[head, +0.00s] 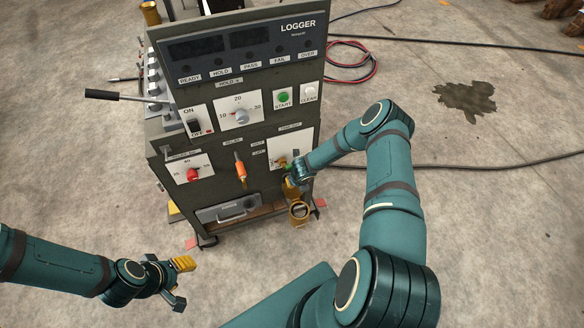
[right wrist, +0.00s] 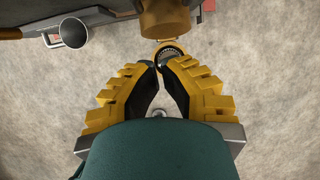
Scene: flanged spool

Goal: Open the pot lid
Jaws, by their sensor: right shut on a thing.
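A brass-coloured cylinder (head: 299,213) sits low at the front right of the logger cabinet (head: 235,130), with a round rim on top. In the right wrist view a brass body (right wrist: 165,20) is at the top, with a round yellow-rimmed part (right wrist: 171,46) below it. I cannot tell which part is the pot lid. My right gripper (right wrist: 157,65) has its fingertips closed together at this rimmed part; the held bit is mostly hidden between them. My left gripper (head: 176,283) is open and empty, left of the cabinet.
The cabinet front carries knobs, switches and an orange handle (head: 240,171). A black lever (head: 115,96) sticks out to its left. A drawer (head: 228,211) is low on the front. Red and black cables (head: 375,66) lie behind. The concrete floor in front is clear.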

